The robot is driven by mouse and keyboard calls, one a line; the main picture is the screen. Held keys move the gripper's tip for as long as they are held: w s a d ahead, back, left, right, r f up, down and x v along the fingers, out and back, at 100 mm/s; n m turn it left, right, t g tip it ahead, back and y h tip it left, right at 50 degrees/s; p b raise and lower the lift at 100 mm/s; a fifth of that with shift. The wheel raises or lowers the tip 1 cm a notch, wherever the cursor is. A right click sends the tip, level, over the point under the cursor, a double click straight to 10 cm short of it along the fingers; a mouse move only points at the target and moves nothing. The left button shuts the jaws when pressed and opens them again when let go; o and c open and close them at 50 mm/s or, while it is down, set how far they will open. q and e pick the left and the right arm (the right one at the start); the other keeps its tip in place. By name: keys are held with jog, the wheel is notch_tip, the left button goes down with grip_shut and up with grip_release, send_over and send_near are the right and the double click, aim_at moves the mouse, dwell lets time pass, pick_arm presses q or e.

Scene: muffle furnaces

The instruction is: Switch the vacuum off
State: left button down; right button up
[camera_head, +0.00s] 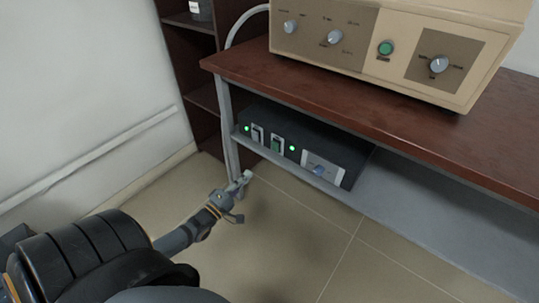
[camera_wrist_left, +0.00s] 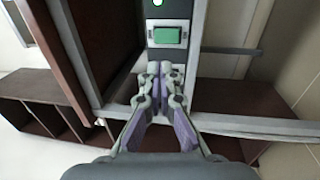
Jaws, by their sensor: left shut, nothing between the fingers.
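A black control box (camera_head: 330,150) sits on the shelf under the bench in the head view. Its front has two rocker switches, a left one (camera_head: 257,134) and a green one (camera_head: 276,144), two lit green lamps and a blue knob (camera_head: 319,170). No label is readable, so I cannot tell which switch is the vacuum's. My left gripper (camera_head: 244,178) is shut and empty, in front of and below the box's left end. In the left wrist view its fingertips (camera_wrist_left: 160,70) point towards a green rocker (camera_wrist_left: 167,36), apparently short of it. My right gripper is not in view.
A beige furnace (camera_head: 400,45) with knobs and a green button stands on the brown bench top (camera_head: 240,62). The grey bench leg (camera_head: 229,130) and lower shelf edge (camera_head: 400,237) are close to my gripper. A dark shelf unit (camera_head: 190,45) stands behind; the floor in front is clear.

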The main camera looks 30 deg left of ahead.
aim_at(275, 145)
pick_arm(q)
jog(key=w+b, duration=0.1)
jog(key=w, duration=0.3)
jog(key=w+r+b, duration=0.1)
jog(key=w+b, duration=0.1)
jog(key=w, duration=0.2)
jog(key=w+d+b, duration=0.1)
jog(key=w+b, duration=0.1)
jog(key=w, duration=0.3)
jog(key=shift+r, duration=0.25)
jog(key=shift+w+r, duration=0.15)
jog(key=shift+w, duration=0.25)
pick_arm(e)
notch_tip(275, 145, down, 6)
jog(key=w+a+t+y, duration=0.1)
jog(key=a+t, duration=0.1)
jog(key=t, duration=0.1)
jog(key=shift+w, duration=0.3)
pick_arm(q)
jog(key=shift+w+r+b, duration=0.2)
jog(key=shift+w+b, duration=0.1)
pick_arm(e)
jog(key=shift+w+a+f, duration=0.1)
pick_arm(q)
jog(key=shift+d+r, duration=0.1)
